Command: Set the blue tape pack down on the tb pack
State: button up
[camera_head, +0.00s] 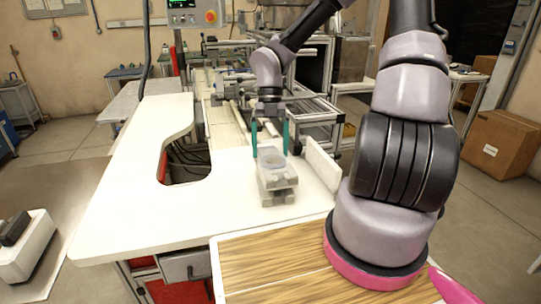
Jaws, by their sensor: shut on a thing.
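My gripper (270,150) points down over the white table, with one teal finger on each side of a pale, translucent-looking pack, which I take to be the blue tape pack (271,160). Its blue colour is hardly visible here. Directly below it is a grey, stepped stack, which I take to be the tb pack (278,197), standing on the table. The held pack looks level and lined up over the stack. I cannot tell whether the two touch or a small gap is left between them.
The white table (150,190) is clear to the left, with a curved cut-out (185,163). A low white upright panel (322,165) stands close to the right of the stack. Machine rails and frames (235,95) lie behind. A wooden top (265,262) is in front.

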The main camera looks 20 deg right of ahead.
notch_tip(320, 180, down, 2)
jog(key=shift+f, duration=0.2)
jog(key=o, duration=1.2)
jog(key=shift+o, duration=0.2)
jog(key=shift+r, duration=0.1)
